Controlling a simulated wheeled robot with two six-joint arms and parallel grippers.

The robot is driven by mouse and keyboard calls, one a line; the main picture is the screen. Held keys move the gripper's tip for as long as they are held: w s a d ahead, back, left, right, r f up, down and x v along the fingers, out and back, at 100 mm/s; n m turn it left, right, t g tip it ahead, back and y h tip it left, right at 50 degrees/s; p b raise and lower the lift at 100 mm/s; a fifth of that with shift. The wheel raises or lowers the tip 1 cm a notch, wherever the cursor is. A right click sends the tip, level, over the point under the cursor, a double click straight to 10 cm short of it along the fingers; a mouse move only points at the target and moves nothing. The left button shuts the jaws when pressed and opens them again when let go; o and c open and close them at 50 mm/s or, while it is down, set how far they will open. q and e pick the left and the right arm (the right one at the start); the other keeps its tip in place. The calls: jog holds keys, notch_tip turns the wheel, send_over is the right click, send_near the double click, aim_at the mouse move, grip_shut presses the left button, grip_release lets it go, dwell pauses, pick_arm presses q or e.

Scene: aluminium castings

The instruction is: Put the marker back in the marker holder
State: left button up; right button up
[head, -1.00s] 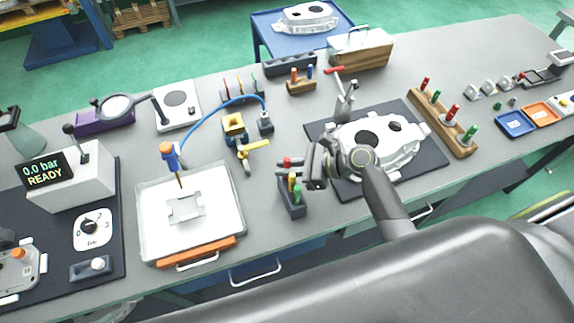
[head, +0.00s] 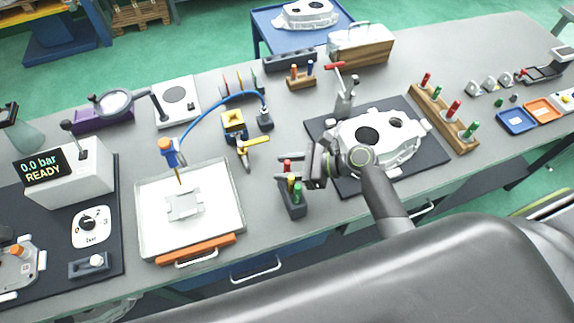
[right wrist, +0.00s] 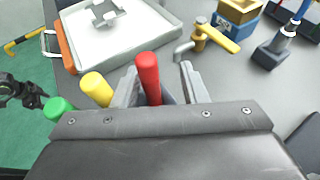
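The marker holder (head: 293,207) is a small dark grey block near the front edge of the bench, right of the white tray. A green marker (head: 298,190) and a yellow marker (right wrist: 97,88) stand upright in it. The red marker (right wrist: 148,75) stands in line with them in the right wrist view. My right gripper (head: 290,167) is at the holder with its fingers on either side of the red marker; a gap shows beside one finger, so it looks open. The marker's lower end is hidden. A dark jointed part, probably my left gripper (right wrist: 22,92), shows small at the wrist view's left edge.
The white tray (head: 146,205) with an orange front handle stands left of the holder. A light metal casting (head: 395,140) lies on a black mat to the right, close to my right arm.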

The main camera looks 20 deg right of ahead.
jog(key=shift+d, duration=0.1)
jog(key=b+v, duration=0.3)
jog(key=v, duration=1.4)
jog(key=shift+s+d, duration=0.1)
jog(key=shift+d, duration=0.05)
dwell(0.3)
